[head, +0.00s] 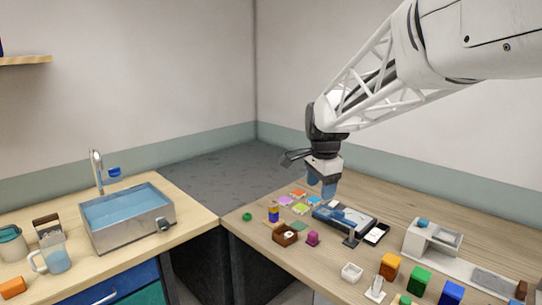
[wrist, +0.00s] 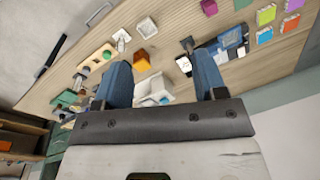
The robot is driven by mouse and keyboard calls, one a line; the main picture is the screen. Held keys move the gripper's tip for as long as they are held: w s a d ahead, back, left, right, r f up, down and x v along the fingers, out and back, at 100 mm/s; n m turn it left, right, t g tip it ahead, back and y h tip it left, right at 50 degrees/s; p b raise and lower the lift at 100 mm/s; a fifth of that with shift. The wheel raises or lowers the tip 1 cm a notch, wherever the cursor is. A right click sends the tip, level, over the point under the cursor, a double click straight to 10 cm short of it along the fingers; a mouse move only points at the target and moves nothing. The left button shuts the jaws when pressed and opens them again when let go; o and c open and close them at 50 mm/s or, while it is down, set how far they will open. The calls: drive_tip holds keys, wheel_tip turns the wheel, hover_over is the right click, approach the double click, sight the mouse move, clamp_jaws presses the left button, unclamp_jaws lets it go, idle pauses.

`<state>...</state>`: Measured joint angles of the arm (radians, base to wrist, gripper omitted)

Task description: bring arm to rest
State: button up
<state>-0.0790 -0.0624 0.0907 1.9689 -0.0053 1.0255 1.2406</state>
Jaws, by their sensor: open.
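My gripper (head: 322,188) hangs from my white lattice arm at the right of the head view, above the back part of the wooden table (head: 385,205). Its blue fingers point down near a blue and grey device (head: 345,217); I cannot tell the exact height between them. In the wrist view my gripper (wrist: 162,72) shows two blue fingers set wide apart, with nothing held between them. The fingers hide part of the tabletop there.
Coloured tiles (head: 299,194), a brown box (head: 285,235) and a magenta piece (head: 313,239) lie left of the device. Orange (head: 390,266) and green (head: 419,280) blocks stand at the front right. A sink (head: 125,217) is on the left counter.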

drive_tip(key=s+d+f+n, duration=0.1)
drive_tip(key=s+n, duration=0.3)
drive_tip(key=s, duration=0.7)
drive_tip(key=s+d+f+n, duration=0.2)
drive_tip(key=s+f+n, duration=0.1)
drive_tip(key=s, duration=0.9)
drive_tip(key=s+d+f+n+t, duration=0.1)
drive_tip(key=s+n, duration=0.5)
drive_tip(key=s, duration=0.6)
drive_tip(key=shift+d+f, duration=0.7)
drive_tip(key=shift+f, duration=0.25)
